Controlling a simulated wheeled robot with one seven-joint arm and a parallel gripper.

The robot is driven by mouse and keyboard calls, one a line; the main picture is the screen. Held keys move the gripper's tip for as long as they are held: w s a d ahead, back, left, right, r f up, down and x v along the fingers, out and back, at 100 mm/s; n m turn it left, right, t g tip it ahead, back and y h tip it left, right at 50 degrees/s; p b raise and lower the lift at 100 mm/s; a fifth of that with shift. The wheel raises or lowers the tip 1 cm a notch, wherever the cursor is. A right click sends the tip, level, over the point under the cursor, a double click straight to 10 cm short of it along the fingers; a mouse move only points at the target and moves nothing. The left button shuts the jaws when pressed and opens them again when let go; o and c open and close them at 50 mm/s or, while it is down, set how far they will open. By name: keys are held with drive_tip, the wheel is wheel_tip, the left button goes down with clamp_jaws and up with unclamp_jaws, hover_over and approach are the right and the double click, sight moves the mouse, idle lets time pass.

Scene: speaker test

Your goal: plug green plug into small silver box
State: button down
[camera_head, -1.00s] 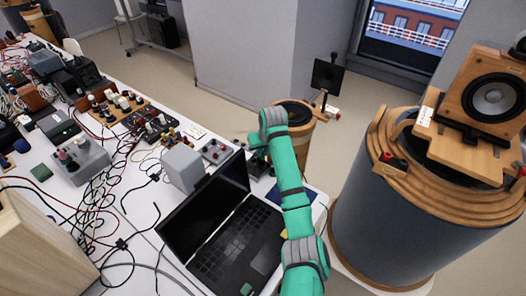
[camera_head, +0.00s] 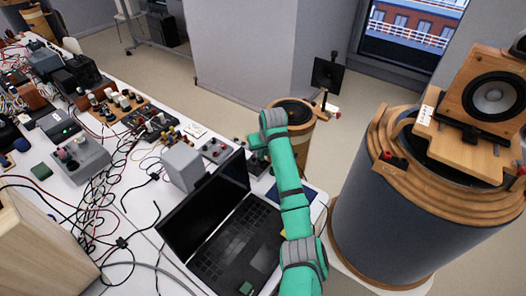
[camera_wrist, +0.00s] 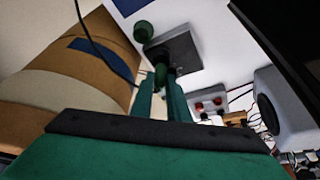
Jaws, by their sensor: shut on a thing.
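My gripper (camera_wrist: 161,88) is shut on a green plug (camera_wrist: 160,74), which shows between its fingertips in the wrist view. The plug is at the near edge of a small grey-silver box (camera_wrist: 177,52). Whether it touches the box or sits in a socket I cannot tell. Another round green plug or knob (camera_wrist: 143,31) stands at the box's left corner. In the head view my gripper (camera_head: 257,142) is at the table's far right, beyond the laptop, and the small box (camera_head: 258,166) is partly hidden beside it.
An open laptop (camera_head: 237,240) lies just in front of the box. A larger grey box (camera_head: 183,165) and a box with red knobs (camera_head: 215,150) stand to the left. Loose cables cover the table's left. A large wooden-topped drum (camera_head: 380,215) stands right of my arm.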

drive_tip(key=shift+f, duration=0.85)
idle(0.5)
drive_tip(key=c, duration=1.2)
unclamp_jaws()
drive_tip(key=shift+r, duration=2.55)
